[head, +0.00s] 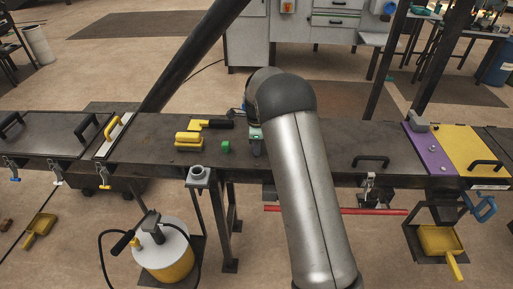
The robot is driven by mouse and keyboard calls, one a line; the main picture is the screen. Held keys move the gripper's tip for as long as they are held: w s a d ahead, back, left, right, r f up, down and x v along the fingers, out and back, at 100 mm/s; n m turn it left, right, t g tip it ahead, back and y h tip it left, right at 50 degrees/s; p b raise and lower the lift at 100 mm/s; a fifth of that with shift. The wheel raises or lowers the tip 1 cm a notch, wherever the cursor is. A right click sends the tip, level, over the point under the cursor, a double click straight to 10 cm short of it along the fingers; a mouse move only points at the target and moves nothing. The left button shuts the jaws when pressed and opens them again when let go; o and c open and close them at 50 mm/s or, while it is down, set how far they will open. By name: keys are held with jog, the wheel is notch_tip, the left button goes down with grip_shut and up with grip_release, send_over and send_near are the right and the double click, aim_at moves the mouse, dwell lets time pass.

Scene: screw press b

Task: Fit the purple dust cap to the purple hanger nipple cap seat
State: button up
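I cannot make out a separate purple dust cap in the head view. I cannot tell whether either is the hanger nipple cap seat. My gripper (256,147) is over the middle of the bench, just right of a small green block (225,146). My own arm hides most of it, so its fingers and anything between them cannot be made out.
A yellow-and-black tool (190,138) lies left of the green block. A grey cup-like fitting (199,173) sticks out at the bench's front edge. A yellow plate (472,146) with a black handle adjoins the purple one. A yellow-and-white canister (163,254) stands on the floor.

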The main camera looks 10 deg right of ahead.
jog(key=shift+r, duration=0.1)
jog(key=shift+r, duration=0.2)
jog(key=r, duration=0.2)
jog(key=r+b, duration=0.1)
jog(key=shift+s+d+r, duration=0.1)
jog(key=shift+s+d, duration=0.05)
jog(key=shift+d, duration=0.1)
jog(key=s+d+r+b, duration=0.3)
jog(key=s+d+r, duration=0.6)
jog(key=d, duration=0.1)
jog(key=shift+r+b, duration=0.15)
jog(key=shift+b, duration=0.25)
jog(key=shift+o, duration=1.4)
grip_shut()
